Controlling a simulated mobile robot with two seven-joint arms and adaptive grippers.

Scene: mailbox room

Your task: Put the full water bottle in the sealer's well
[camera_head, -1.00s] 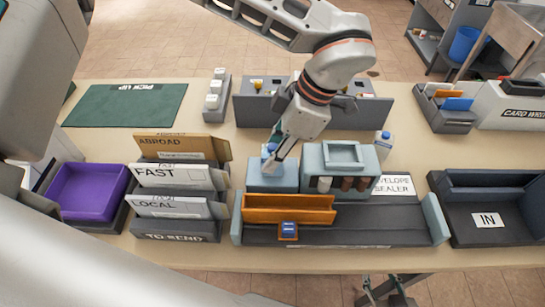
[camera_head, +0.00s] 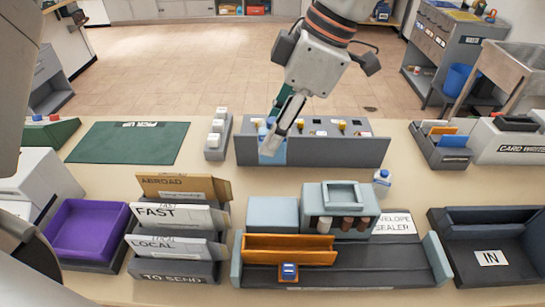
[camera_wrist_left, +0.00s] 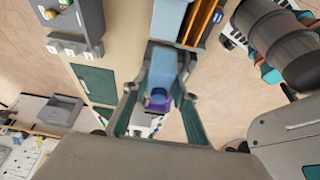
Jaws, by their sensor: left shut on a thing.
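My left gripper (camera_head: 270,135) is over the front of the grey divided box behind the sealer. It is shut on a light blue thing that looks like a bottle; its fingers hide part of it. In the left wrist view this blue bottle (camera_wrist_left: 162,70) sits between the fingers. Another bottle (camera_head: 382,184), pale with a blue cap, stands upright on the table right of the sealer; I cannot tell how full it is. The envelope sealer (camera_head: 340,202) is pale blue, with a pale block (camera_head: 272,213) at its left. The well's inside is not visible. My right gripper is not in view.
The grey divided box (camera_head: 345,152) holds several small items. A small rack of white blocks (camera_head: 218,135) stands to its left. Letter trays (camera_head: 178,215) and a purple tray (camera_head: 88,230) stand front left. A green mat (camera_head: 130,143) lies clear at the back left.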

